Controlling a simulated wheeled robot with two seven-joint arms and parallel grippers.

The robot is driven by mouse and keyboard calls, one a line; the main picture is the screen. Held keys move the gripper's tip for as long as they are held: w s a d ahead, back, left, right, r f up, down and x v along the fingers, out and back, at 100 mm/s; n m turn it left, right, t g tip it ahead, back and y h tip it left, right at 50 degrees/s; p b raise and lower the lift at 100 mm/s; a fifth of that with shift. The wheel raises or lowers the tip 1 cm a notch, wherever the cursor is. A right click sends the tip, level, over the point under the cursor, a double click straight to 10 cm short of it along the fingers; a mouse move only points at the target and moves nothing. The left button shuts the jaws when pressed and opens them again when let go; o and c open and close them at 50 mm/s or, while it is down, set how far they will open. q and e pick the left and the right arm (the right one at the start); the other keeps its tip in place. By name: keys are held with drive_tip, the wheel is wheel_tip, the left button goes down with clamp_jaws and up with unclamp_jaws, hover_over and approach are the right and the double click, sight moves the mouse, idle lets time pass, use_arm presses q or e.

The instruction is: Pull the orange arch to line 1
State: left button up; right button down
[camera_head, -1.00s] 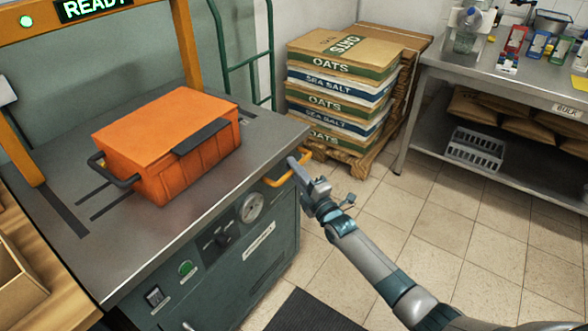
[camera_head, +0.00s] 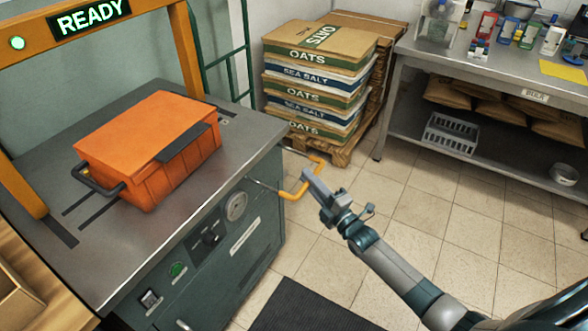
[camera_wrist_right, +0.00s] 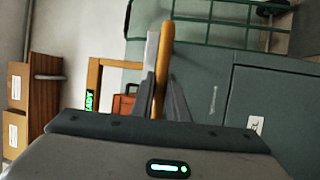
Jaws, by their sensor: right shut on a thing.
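The orange arch (camera_head: 22,168) with a lit READY sign stands over the grey worktop (camera_head: 232,148); it also shows in the wrist view (camera_wrist_right: 92,82). Its feet sit in dark slots. Two dark lines (camera_head: 90,200) cross the worktop just in front of its left foot, which is close to but short of the nearer one. I cannot read any line numbers. My right gripper (camera_head: 308,180) is shut on a yellow-orange bow handle (camera_head: 290,193), which stands out from the cabinet on thin rods. In the wrist view the handle (camera_wrist_right: 164,60) passes between the fingers.
An orange box (camera_head: 150,140) with dark handles sits on the worktop, in front of the arch. Stacked sacks (camera_head: 318,85) stand on a pallet behind, and a steel table (camera_head: 480,80) at right.

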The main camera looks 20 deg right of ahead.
use_arm(q)
drive_tip(key=shift+w+d+r+t+p, duration=0.35)
drive_tip(key=shift+w+d+t+p, duration=0.25)
drive_tip(key=shift+w+d, duration=0.1)
use_arm(e)
drive_tip(key=s+d, duration=0.3)
drive_tip(key=s, duration=0.2)
drive_tip(key=shift+d, duration=0.35)
drive_tip(key=c, duration=2)
unclamp_jaws()
drive_tip(key=shift+w, duration=0.1)
use_arm(q)
drive_tip(key=s+a+g+b, duration=0.1)
drive_tip(key=s+a+f+b, duration=0.1)
drive_tip(key=shift+s+g, duration=0.35)
drive_tip(key=shift+g, duration=0.05)
use_arm(e)
drive_tip(key=v, duration=1.7)
drive_tip(key=shift+s, duration=0.25)
use_arm(q)
drive_tip(key=shift+w, duration=0.1)
